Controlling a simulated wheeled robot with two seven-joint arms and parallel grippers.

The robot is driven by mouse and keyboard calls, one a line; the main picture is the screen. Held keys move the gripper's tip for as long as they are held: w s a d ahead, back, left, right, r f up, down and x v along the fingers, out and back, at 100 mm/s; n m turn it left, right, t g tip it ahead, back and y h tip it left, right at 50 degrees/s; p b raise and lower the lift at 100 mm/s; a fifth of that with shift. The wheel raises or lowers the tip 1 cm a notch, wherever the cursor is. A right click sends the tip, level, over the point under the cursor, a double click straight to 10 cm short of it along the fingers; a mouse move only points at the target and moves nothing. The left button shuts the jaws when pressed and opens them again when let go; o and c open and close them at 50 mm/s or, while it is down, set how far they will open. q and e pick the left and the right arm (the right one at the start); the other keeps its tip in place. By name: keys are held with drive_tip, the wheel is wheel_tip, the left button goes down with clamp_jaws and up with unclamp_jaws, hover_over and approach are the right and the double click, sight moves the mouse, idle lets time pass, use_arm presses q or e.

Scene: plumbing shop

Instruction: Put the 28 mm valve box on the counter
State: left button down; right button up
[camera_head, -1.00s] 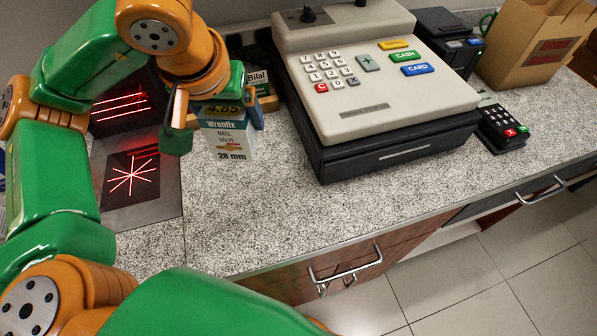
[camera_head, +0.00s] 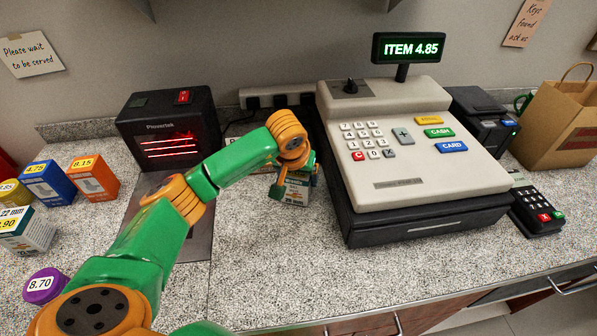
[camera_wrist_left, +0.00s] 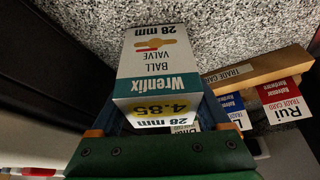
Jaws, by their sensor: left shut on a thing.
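The 28 mm valve box (camera_head: 297,192), white and teal with a yellow 4.85 label, is upright at the counter (camera_head: 275,255), just left of the till. My left gripper (camera_head: 296,180) is shut on it from above, and the arm partly hides it in the head view. In the left wrist view the box (camera_wrist_left: 158,58) sits between the finger pads of the gripper (camera_wrist_left: 155,118), its "28 mm BALL VALVE" face showing. I cannot tell whether its base touches the counter. My right gripper is not in view.
The till (camera_head: 415,150) stands close right; its display (camera_head: 408,47) reads ITEM 4.85. The scanner (camera_head: 170,130) glows red at left. A wooden card holder (camera_wrist_left: 258,70) is beside the box. Other priced boxes (camera_head: 93,178) stand at far left. Counter in front is clear.

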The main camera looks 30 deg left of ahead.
use_arm(q)
drive_tip(key=shift+f, duration=0.15)
unclamp_jaws()
drive_tip(key=shift+d+r, duration=0.1)
drive_tip(key=shift+r, duration=0.25)
drive_tip(key=b+v, duration=0.1)
drive_tip(key=v, duration=1)
drive_tip(key=shift+s+r, duration=0.2)
drive_tip(key=shift+r, duration=0.15)
